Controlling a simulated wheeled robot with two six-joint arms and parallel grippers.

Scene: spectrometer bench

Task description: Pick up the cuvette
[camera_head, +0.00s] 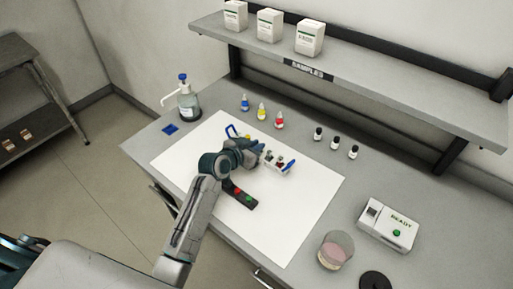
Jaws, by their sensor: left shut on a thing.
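My left arm reaches in from the lower left, and its gripper (257,151) is over the white mat at the near side of a small white rack (285,168). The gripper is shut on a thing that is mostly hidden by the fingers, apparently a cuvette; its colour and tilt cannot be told. My right gripper is out of view.
A dark strip with red and green spots (238,195) lies on the white mat (305,205). Dropper bottles (262,112) and black-capped vials (335,144) stand behind. A wash bottle (188,104) is left. A spectrometer (388,226) and a round beaker (335,250) stand right. A shelf (350,75) overhangs the back.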

